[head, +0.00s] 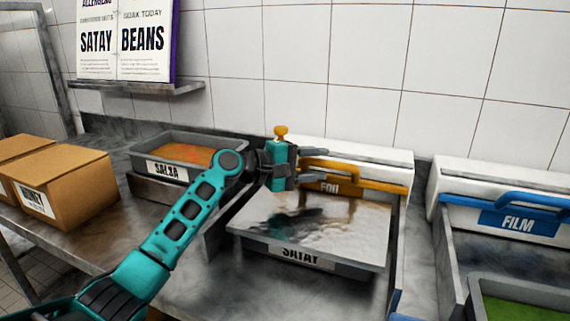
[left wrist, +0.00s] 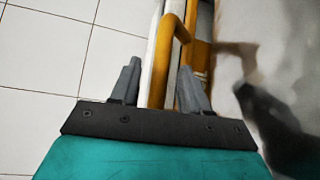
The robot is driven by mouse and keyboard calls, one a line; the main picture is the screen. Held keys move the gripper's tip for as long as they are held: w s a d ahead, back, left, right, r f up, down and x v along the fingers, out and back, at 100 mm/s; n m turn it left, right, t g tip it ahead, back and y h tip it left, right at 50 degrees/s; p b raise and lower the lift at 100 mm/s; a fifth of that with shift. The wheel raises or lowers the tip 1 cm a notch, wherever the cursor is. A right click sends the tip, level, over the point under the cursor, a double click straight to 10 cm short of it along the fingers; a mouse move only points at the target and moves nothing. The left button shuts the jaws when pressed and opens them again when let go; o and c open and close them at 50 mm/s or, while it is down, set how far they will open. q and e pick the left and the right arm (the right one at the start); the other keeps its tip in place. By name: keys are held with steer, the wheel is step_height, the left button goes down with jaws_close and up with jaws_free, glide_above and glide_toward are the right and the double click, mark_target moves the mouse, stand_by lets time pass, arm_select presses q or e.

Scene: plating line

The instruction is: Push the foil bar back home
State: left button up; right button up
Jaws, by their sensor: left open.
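The foil bar (head: 372,185) is an orange handle on the white foil dispenser (head: 385,158), behind the satay tray (head: 245,238). A shiny foil sheet (head: 345,232) covers the satay tray. My left gripper is open at the left end of the bar. In the left wrist view the orange bar (left wrist: 168,50) runs between and beyond the open fingers of my left gripper (left wrist: 158,88); I cannot tell whether they touch it. My right gripper is not in view.
A salsa tray (head: 200,140) stands uncovered at the left, near cardboard boxes (head: 75,180). A film dispenser (head: 450,195) with a blue bar (head: 530,203) stands at the right, above a tray with green contents (head: 520,308). The tiled wall (head: 350,60) is close behind.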

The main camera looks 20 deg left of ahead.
arm_select(q)
steer(key=v, duration=0.9)
steer(key=shift+s+a, duration=0.2)
steer(key=shift+a, duration=0.1)
